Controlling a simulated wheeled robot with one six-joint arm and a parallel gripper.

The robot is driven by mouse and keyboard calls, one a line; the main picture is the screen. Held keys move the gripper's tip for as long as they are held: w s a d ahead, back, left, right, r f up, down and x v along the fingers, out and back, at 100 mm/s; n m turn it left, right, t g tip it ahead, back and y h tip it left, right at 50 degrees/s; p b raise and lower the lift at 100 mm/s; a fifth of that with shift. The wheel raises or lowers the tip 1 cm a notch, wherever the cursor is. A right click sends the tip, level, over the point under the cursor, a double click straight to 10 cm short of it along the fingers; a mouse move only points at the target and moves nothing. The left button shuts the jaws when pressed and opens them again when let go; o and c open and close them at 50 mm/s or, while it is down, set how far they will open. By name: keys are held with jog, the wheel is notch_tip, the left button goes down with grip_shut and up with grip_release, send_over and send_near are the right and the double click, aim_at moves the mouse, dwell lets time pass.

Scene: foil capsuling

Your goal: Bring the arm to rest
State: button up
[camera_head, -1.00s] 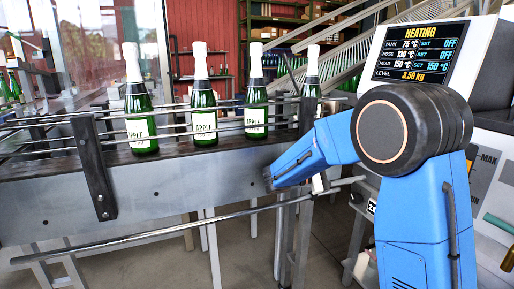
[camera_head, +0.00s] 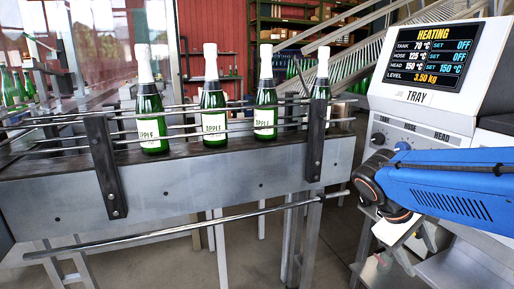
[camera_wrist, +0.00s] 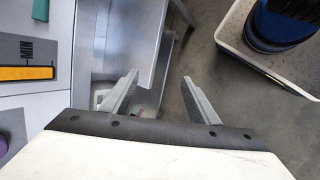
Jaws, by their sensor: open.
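My gripper (camera_wrist: 160,88) shows in the wrist view with its two grey fingers spread apart and nothing between them. Below the fingers in that view is open space with a grey floor. In the head view my blue arm reaches in from the right edge, in front of the heating machine (camera_head: 430,105), and its dark joint sits by the machine's lower left. I cannot clearly make out the gripper's fingers in the head view.
Several green bottles with white tops, one of them here (camera_head: 213,98), stand upright on the conveyor (camera_head: 180,192) behind metal rails. The machine's screen (camera_head: 431,54) reads HEATING. Grey floor (camera_head: 335,240) is open between conveyor and machine. Grey panels (camera_wrist: 125,40) lie close to the gripper's left.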

jog(key=s+a+f+m+t+y, duration=0.3)
jog(key=s+a+m+t+y, duration=0.1)
jog(key=s+a, duration=0.4)
jog(key=a+t+y, duration=0.1)
jog(key=y, duration=0.1)
jog(key=shift+s+a+f+y, duration=0.2)
jog(key=shift+a+f+y, duration=0.05)
jog(key=shift+a+y, duration=0.15)
jog(key=shift+d, duration=0.1)
dwell(1.6)
